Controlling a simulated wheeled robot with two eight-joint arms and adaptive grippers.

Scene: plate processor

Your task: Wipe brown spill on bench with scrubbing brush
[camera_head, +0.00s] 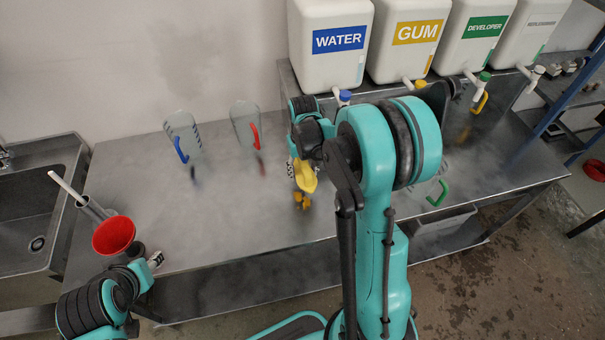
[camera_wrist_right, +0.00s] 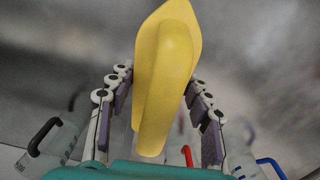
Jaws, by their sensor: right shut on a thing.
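The yellow scrubbing brush (camera_head: 305,176) is in my right gripper (camera_head: 298,168), above the middle of the steel bench (camera_head: 240,213). In the right wrist view the yellow brush (camera_wrist_right: 165,75) sits between the finger pads of my right gripper (camera_wrist_right: 160,100), its narrow end towards the palm. A yellow patch on the bench just below the brush looks like its reflection. I cannot make out a brown spill; my right arm hides part of the bench. My left gripper (camera_head: 155,261) is low at the bench's front left, mostly hidden, with no held thing visible.
A blue-handled jug (camera_head: 183,135) and a red-handled jug (camera_head: 246,126) stand at the back. A green-handled jug (camera_head: 437,192) is right of my arm. Large white containers (camera_head: 328,48) line the back.

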